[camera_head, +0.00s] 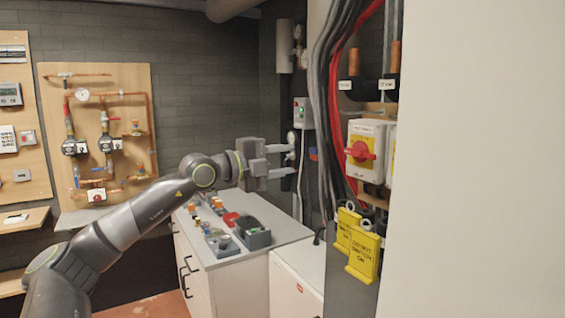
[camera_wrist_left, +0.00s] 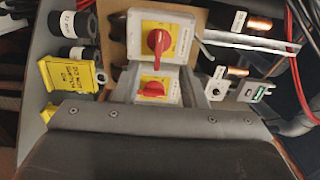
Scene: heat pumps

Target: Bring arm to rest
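My left arm (camera_head: 125,215) reaches in from the lower left of the head view, bent at the elbow and raised. Its gripper (camera_head: 291,160) points right, above the white cabinet, with its two light fingers apart and nothing seen between them. In the left wrist view, the dark gripper body fills the bottom. Beyond it are two rotary switches with red knobs on yellow plates, the upper one (camera_wrist_left: 158,42) and the lower one (camera_wrist_left: 155,87). My right gripper is in neither view.
A white cabinet (camera_head: 290,228) carries several small parts and a dark grey box (camera_head: 253,234). Cables (camera_head: 328,100), a red-knobbed isolator (camera_head: 367,150) and yellow tags (camera_head: 363,255) are to the gripper's right. A copper-pipe board (camera_head: 125,78) stands at left.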

